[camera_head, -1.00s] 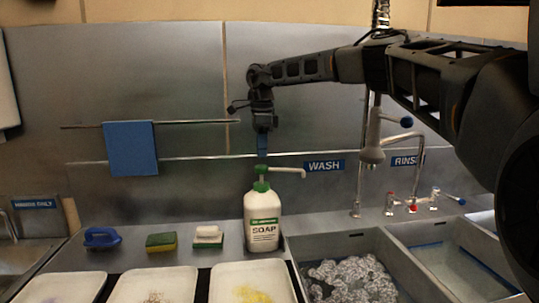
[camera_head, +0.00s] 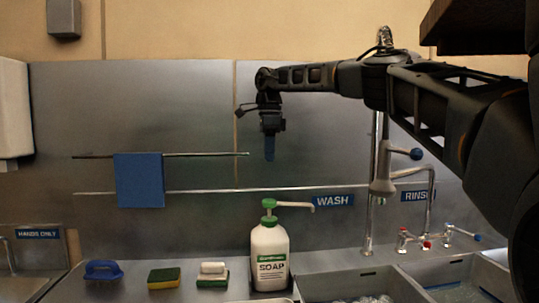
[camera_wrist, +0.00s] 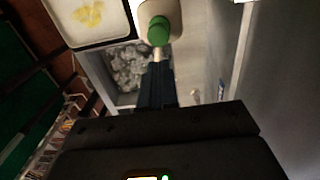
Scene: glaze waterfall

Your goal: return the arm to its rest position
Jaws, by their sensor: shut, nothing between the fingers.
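My gripper (camera_head: 269,158) hangs at the end of my arm above the soap bottle in the head view, its blue fingers pointing down and shut with nothing between them. In the wrist view the shut blue fingers (camera_wrist: 157,68) point toward the green pump top (camera_wrist: 158,30) of the bottle. The white soap bottle (camera_head: 270,250) stands upright on the counter in the head view, with a gap between its pump and my fingertips. My arm reaches in from the right, in front of the tap.
A tap (camera_head: 383,170) rises beside my arm. A blue cloth (camera_head: 140,181) hangs on a rail. A blue-handled brush (camera_head: 102,270) and sponges (camera_head: 164,278) lie on the counter. The wash sink (camera_head: 340,288) is at lower right. A dark shelf (camera_head: 470,30) is at upper right.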

